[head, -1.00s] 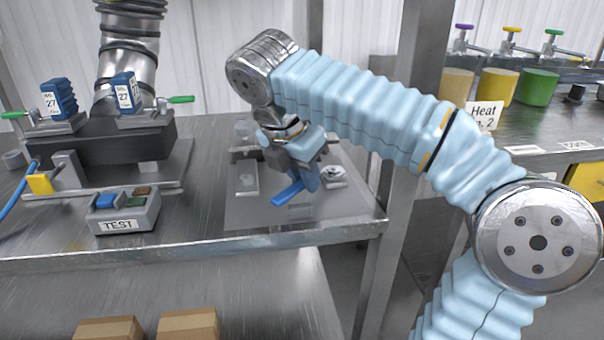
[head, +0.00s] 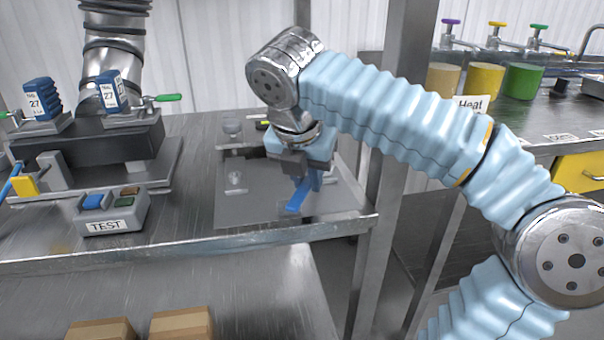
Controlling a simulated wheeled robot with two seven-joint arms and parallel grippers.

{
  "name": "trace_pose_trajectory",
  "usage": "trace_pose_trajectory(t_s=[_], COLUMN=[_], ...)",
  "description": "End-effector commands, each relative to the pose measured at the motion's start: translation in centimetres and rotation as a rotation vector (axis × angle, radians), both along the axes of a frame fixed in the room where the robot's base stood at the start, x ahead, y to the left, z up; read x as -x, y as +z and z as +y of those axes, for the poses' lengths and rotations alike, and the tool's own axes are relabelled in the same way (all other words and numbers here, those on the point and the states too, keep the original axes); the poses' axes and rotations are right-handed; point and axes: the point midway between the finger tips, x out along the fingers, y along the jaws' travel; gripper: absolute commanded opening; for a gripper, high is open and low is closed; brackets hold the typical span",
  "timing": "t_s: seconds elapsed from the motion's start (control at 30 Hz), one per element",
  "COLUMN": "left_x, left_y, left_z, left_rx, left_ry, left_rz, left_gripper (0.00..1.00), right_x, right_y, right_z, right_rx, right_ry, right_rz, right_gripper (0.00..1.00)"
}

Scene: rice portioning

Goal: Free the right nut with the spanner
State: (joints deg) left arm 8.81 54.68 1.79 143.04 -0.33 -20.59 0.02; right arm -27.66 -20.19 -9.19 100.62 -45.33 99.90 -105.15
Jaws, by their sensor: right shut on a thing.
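My right gripper (head: 304,170) is shut on a blue spanner (head: 298,197). It holds the spanner low over the right part of a grey plate (head: 250,212) on the metal bench. The spanner's visible end points down and toward the front left. A small stud or nut (head: 236,180) stands on the left part of the plate, clear of the gripper. The right nut is hidden or too blurred behind my gripper and spanner, so I cannot tell whether the spanner sits on it. My left gripper does not show.
A box marked TEST (head: 112,213) with coloured buttons and a dark fixture (head: 90,150) with blue blocks stand left on the bench. The bench's front edge (head: 200,245) is close. A metal post (head: 395,130) rises to the right. Cardboard boxes (head: 180,325) lie below.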

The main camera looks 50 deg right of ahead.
Motion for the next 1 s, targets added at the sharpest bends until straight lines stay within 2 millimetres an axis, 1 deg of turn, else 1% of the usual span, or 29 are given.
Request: trace_pose_trajectory(t_s=[0.3, 0.63, 1.0], left_x=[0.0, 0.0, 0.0], left_y=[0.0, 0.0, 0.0], left_z=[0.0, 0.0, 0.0], left_rx=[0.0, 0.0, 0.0], left_ry=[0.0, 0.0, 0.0], left_rz=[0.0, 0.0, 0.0], left_gripper=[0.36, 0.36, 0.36], right_x=[0.1, 1.3, 1.2], right_y=[0.0, 0.0, 0.0], right_z=[-0.1, -0.7, -0.7], right_rx=[0.0, 0.001, 0.002], right_ry=[0.012, 0.152, 0.148], right_rz=[0.0, -0.001, 0.001], right_gripper=[0.0, 0.0, 0.0])
